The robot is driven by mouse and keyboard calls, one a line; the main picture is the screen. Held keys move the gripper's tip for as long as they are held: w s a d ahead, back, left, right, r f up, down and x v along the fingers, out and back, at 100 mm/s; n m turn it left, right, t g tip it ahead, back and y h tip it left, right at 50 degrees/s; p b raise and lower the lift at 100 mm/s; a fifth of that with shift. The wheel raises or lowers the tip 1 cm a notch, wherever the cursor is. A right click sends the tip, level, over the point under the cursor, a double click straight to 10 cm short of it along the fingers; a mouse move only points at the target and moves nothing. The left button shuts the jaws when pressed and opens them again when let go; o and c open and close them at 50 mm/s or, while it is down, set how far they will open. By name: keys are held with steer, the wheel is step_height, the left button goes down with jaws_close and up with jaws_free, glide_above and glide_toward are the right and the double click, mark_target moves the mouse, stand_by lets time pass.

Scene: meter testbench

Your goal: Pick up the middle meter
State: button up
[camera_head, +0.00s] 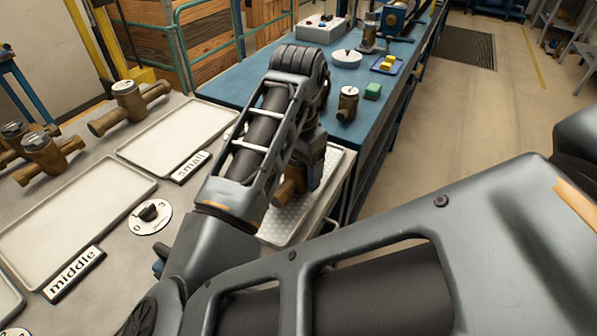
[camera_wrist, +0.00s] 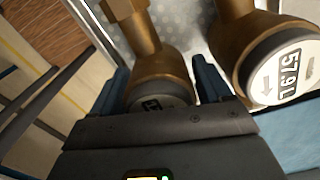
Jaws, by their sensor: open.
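In the wrist view my gripper (camera_wrist: 163,84) is open, with its two blue fingers on either side of a brass meter (camera_wrist: 160,68). That meter's dial is largely hidden by the gripper body. A larger-looking brass meter (camera_wrist: 245,35) stands just right of the right finger, its display reading 57.9 L. Both are on a pale dimpled tray. In the head view my gripper (camera_head: 315,168) is low over this tray (camera_head: 285,230), and my arm hides most of the meters there; a brass part (camera_head: 290,190) shows. I cannot tell which one is the middle meter.
White trays lie on the left bench, with "middle" (camera_head: 75,272) and "small" (camera_head: 190,166) labels. Several brass meters (camera_head: 128,97) stand behind them. A dial knob (camera_head: 149,215) sits between. The blue bench holds a small brass meter (camera_head: 347,104) and a green block (camera_head: 373,91).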

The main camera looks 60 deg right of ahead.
steer(key=c, duration=1.4)
steer(key=shift+r, duration=0.45)
steer(key=r, duration=0.3)
steer(key=shift+s+d+r, duration=0.15)
steer(key=shift+d+r, duration=0.05)
steer(key=shift+r, duration=0.1)
steer(key=s+d+r, duration=0.2)
steer(key=s, duration=0.1)
steer(key=s+d+r, duration=0.2)
steer(key=s, duration=0.1)
steer(key=s+d+r, duration=0.2)
steer(key=s, duration=0.1)
steer(key=shift+d+r, duration=0.25)
steer(key=shift+d, duration=0.05)
